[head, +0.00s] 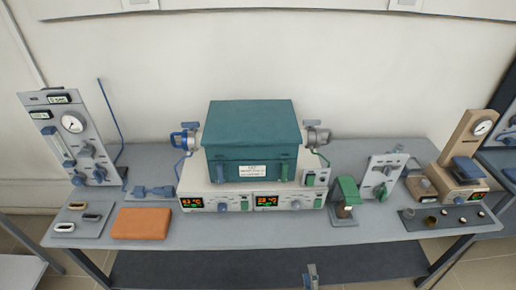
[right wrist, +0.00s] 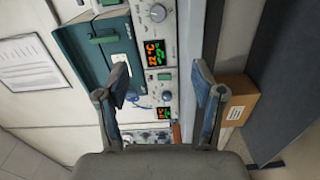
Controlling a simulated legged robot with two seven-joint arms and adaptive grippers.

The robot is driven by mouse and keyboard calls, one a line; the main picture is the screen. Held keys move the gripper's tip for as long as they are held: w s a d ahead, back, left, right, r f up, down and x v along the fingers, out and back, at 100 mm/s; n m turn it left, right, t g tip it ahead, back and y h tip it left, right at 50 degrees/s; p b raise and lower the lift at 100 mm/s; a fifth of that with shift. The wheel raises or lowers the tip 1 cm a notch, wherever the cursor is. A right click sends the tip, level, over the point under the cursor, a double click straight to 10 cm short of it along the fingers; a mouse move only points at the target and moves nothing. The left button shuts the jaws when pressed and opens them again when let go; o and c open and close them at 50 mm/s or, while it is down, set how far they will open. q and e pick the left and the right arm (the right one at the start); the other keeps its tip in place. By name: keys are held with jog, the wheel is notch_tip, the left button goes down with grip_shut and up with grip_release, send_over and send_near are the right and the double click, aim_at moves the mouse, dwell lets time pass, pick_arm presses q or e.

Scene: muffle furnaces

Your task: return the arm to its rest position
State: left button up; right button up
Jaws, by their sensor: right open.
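My right gripper (head: 311,275) shows only as a small tip at the bottom edge of the head view, in front of the table. In the right wrist view the same gripper (right wrist: 163,90) is open, its two fingers spread wide with nothing held between them. Past the fingers the teal furnace (right wrist: 82,58) and its red and green displays show sideways, apart from the fingers. The rest of my right arm is hidden. My left gripper is in neither view.
The grey table (head: 270,235) bears the teal furnace (head: 252,130) at its middle. A gauge panel (head: 70,140), an orange block (head: 141,223) and a tray with small rings (head: 65,238) are at left. A green-topped device (head: 346,198) and a tan gauge stand (head: 465,150) are at right.

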jog(key=s+d+f+m+g+h+p, duration=0.1)
jog(key=s+f+m+g, duration=0.25)
jog(key=f, duration=0.65)
jog(key=s+d+f+m+g+h+p, duration=0.1)
jog(key=s+d+f+m+g, duration=0.25)
jog(key=f, duration=0.55)
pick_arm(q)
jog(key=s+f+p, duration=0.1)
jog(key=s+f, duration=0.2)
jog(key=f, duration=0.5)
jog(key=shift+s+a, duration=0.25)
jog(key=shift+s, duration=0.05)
pick_arm(e)
jog(key=s+f+m+g, duration=0.4)
jog(key=s+f, duration=0.3)
jog(key=s, duration=0.2)
jog(key=s+f+m+g+y, duration=0.1)
jog(key=s+f+m+g, duration=0.3)
jog(key=s+f, duration=0.4)
jog(key=s+g, duration=0.1)
jog(key=s, duration=0.1)
jog(key=shift+s+a+y, duration=0.15)
jog(key=shift+s+y, duration=0.15)
jog(key=shift+f, duration=0.1)
